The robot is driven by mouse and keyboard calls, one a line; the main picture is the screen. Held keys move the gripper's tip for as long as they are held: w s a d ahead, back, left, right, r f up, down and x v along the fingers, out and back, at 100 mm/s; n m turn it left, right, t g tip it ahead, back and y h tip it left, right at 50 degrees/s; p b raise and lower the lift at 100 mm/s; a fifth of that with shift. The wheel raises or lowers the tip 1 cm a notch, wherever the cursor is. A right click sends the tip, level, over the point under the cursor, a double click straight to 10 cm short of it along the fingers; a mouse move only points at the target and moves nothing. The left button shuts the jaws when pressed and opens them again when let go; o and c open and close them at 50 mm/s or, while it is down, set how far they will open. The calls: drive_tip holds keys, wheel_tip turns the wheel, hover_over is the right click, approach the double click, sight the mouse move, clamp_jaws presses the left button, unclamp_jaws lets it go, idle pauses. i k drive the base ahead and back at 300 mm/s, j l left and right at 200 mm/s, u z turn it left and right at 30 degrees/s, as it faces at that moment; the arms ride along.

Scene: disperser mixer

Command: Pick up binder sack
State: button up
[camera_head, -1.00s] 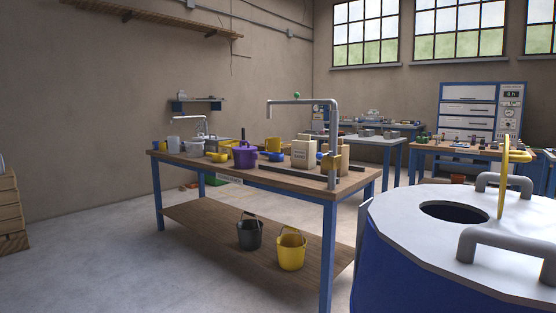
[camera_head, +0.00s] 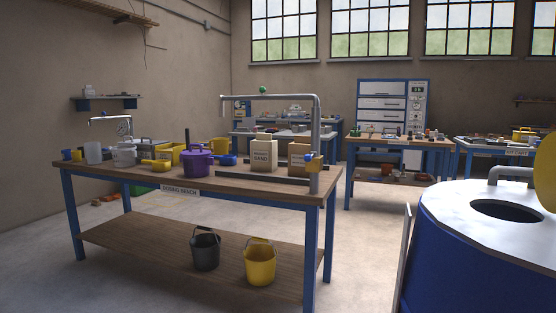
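Two paper sacks stand upright on the dosing bench (camera_head: 120,171). The pale sack (camera_head: 264,153) has a label whose lower word reads SAND. The browner sack (camera_head: 299,157) stands to its right, partly hidden by the upright post of the bench's pipe frame; its label is too small to read. It may be the binder sack, but I cannot confirm this. My gripper is not in view.
A purple pot (camera_head: 197,162) and several yellow and white containers share the bench top. A black bucket (camera_head: 205,252) and a yellow bucket (camera_head: 259,263) stand on its lower shelf. A blue drum with a grey top (camera_head: 450,200) fills the right foreground.

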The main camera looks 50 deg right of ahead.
sight(301, 146)
drive_tip(key=i+z, duration=0.5)
drive_tip(key=i+j+z, duration=0.15)
drive_tip(key=i+z, duration=0.3)
drive_tip(key=i+l+z, duration=0.15)
drive_tip(key=z, duration=0.3)
drive_tip(key=i+z, duration=0.55)
drive_tip(key=z, duration=0.3)
drive_tip(key=i+z, duration=0.25)
drive_tip(key=z, duration=0.2)
